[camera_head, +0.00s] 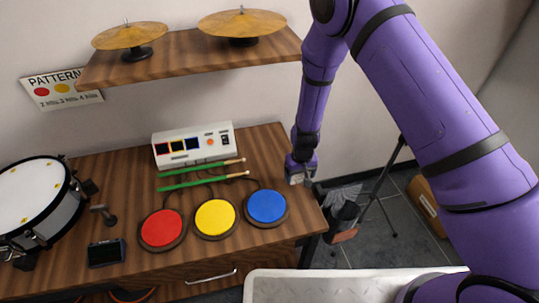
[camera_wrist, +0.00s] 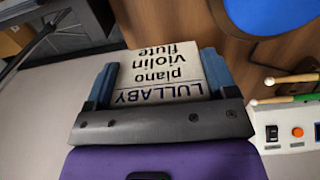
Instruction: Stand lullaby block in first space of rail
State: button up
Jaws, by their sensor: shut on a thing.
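The lullaby block (camera_wrist: 160,72) is a pale block with dark print reading LULLABY, piano, violin, flute; its print is upside down in the wrist view. My gripper (camera_wrist: 158,80) is shut on it, with one blue-grey finger at each side. In the head view my gripper (camera_head: 301,170) is at the table's right end, right of the white console, with a pale bit of the block (camera_head: 295,179) showing below it. A white console (camera_head: 192,145) at the back of the table has three dark coloured-edged squares in a row; I cannot tell whether this is the rail.
Red (camera_head: 161,229), yellow (camera_head: 215,218) and blue (camera_head: 266,206) pads sit along the table front. Green sticks (camera_head: 200,180) lie before the console. A drum (camera_head: 35,200) stands left. A shelf (camera_head: 190,62) with cymbals overhangs the back. A black tripod (camera_head: 385,180) stands right.

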send_over(273, 166)
jog(key=shift+d+f, duration=0.1)
jog(key=shift+f, duration=0.55)
jog(key=shift+w+f, duration=0.1)
jog(key=shift+f, duration=1.65)
jog(key=shift+f, duration=0.15)
